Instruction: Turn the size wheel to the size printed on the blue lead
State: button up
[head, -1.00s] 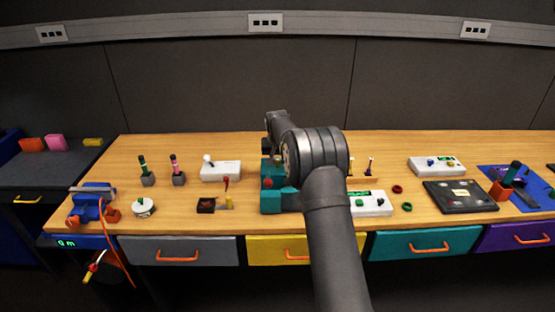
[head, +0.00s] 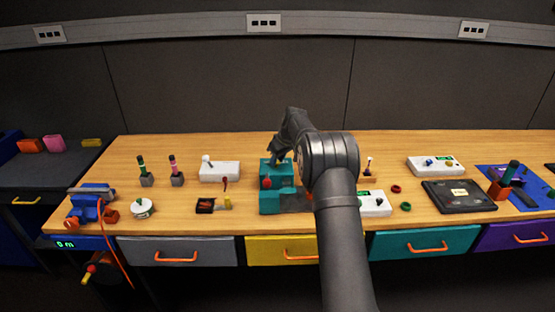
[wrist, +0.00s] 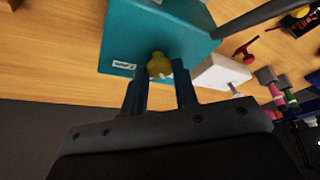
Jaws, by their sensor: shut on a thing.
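A teal block-shaped device (head: 283,200) with a red knob (head: 267,182) stands mid-bench, and its teal face (wrist: 180,35) with a small white label (wrist: 124,65) fills the top of the wrist view. My gripper (head: 276,160) is at the rear top of this device. In the wrist view my gripper (wrist: 161,82) has its two dark fingers either side of a yellow knob (wrist: 158,64) on the teal face, shut on it. I cannot tell whether this knob is the size wheel. I cannot make out a blue lead or a printed size.
A white box with a lever (head: 220,171) stands left of the device, and a white box with a green display (head: 375,204) right of it. A dark panel (head: 460,196) is further right. A blue vise (head: 90,204) stands far left. Bare bench lies along the back.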

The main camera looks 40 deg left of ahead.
jog(key=shift+n, duration=0.5)
jog(key=o, duration=1)
jog(key=shift+r, duration=0.1)
jog(key=v, duration=1.7)
jog(key=shift+w+r, duration=0.15)
jog(key=shift+w, duration=0.2)
jog(key=x, duration=1.7)
jog(key=shift+s+f, duration=0.25)
jog(key=shift+s, duration=0.1)
